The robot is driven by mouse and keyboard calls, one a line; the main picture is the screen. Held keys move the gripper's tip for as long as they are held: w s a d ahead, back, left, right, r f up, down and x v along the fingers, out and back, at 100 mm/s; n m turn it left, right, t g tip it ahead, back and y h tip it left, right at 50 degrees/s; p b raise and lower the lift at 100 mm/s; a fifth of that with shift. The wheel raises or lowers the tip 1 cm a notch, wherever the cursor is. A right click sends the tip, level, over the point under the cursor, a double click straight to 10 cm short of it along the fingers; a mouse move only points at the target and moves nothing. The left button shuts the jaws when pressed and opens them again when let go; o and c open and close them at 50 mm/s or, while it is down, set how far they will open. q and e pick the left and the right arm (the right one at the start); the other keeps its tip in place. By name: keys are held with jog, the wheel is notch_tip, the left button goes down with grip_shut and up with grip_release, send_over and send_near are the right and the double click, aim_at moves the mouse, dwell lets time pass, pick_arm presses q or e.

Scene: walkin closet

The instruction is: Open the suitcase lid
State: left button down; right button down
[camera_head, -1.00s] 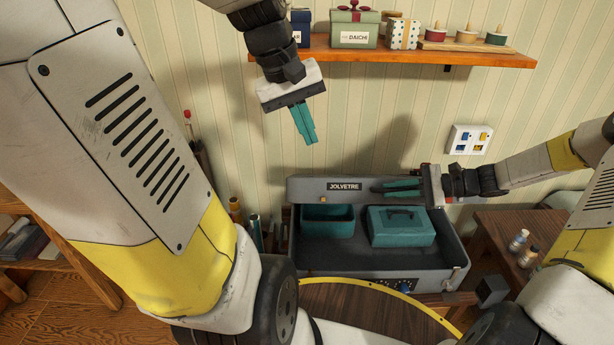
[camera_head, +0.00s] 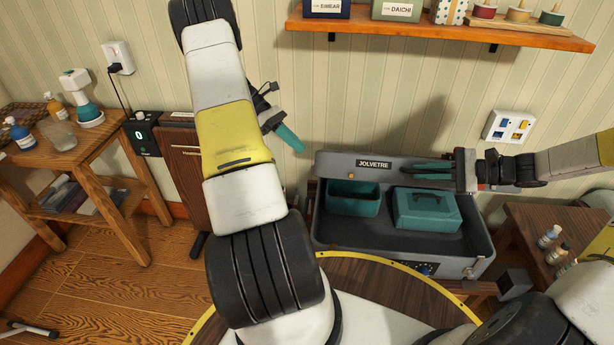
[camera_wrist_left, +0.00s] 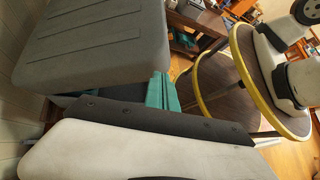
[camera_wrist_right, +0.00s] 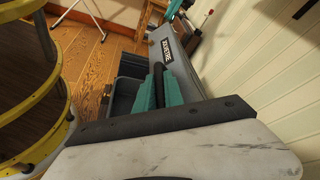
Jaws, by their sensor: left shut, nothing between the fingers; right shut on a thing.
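The grey suitcase (camera_head: 455,265) stands open in the head view, its lid (camera_head: 340,164), labelled JOLVETRE, raised at the back near the wall. My right gripper (camera_head: 433,170) is at the lid's right part, shut on the lid; the right wrist view shows its teal fingers (camera_wrist_right: 157,92) at the lid (camera_wrist_right: 172,50). My left gripper (camera_head: 290,138) is shut and empty, just left of the lid and angled down toward it. In the left wrist view its teal fingers (camera_wrist_left: 162,92) are beside a ribbed grey panel (camera_wrist_left: 90,40), apparently the lid's outer side; contact is unclear.
A teal tray (camera_head: 353,197) and teal box (camera_head: 427,210) sit inside the suitcase. A wooden shelf (camera_head: 440,30) with boxes hangs above. A wooden table (camera_head: 85,150) stands left, another with small bottles (camera_head: 549,236) right. A wall socket (camera_head: 510,126) is upper right.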

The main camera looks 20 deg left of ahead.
jog(key=shift+w+d, duration=0.1)
jog(key=shift+w, duration=0.1)
pick_arm(q)
jog(key=s+a+f+n+t+h, duration=0.1)
jog(key=a+f+n+h, duration=0.15)
jog(key=f, duration=0.35)
jog(key=s+a+f+n+t+h, duration=0.1)
jog(key=s+a+f+n, duration=0.1)
jog(key=a+f+n, duration=0.3)
jog(key=w+d+m, duration=0.1)
jog(key=w+d, duration=0.2)
jog(key=d, duration=0.7)
jog(key=shift+w+d+f, duration=0.25)
jog(key=shift+d+f, duration=0.05)
jog(key=shift+d, duration=0.1)
jog(key=shift+m, duration=0.25)
